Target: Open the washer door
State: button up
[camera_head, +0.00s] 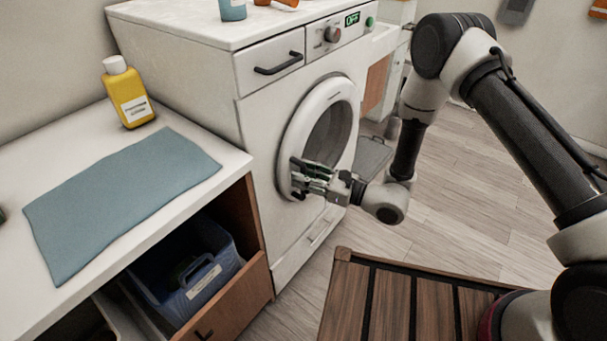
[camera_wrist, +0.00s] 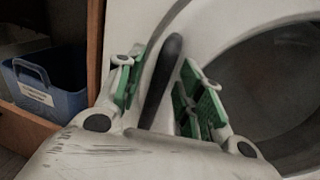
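The white washer (camera_head: 262,125) stands left of centre in the head view. Its round door (camera_head: 293,128) has a white rim and dark glass and looks closed against the front. My gripper (camera_head: 299,178) is at the lower left of the door rim. In the wrist view, the dark door handle (camera_wrist: 161,82) stands between the green finger pads of my gripper (camera_wrist: 163,66). The fingers are apart, with a visible gap on each side of the handle. In the head view the fingers mostly hide the handle.
A counter (camera_head: 225,170) with a blue cloth (camera_head: 120,195) and yellow bottle (camera_head: 128,95) is left of the washer. Below it, a blue basket (camera_head: 190,280) sits in an open drawer (camera_head: 235,300). A slatted wooden platform (camera_head: 390,300) is in front. Floor right of the washer is partly clear.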

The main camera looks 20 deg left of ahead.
jog(key=shift+a, duration=0.3)
jog(key=shift+c, duration=0.2)
grip_shut()
jog(key=shift+d, duration=0.15)
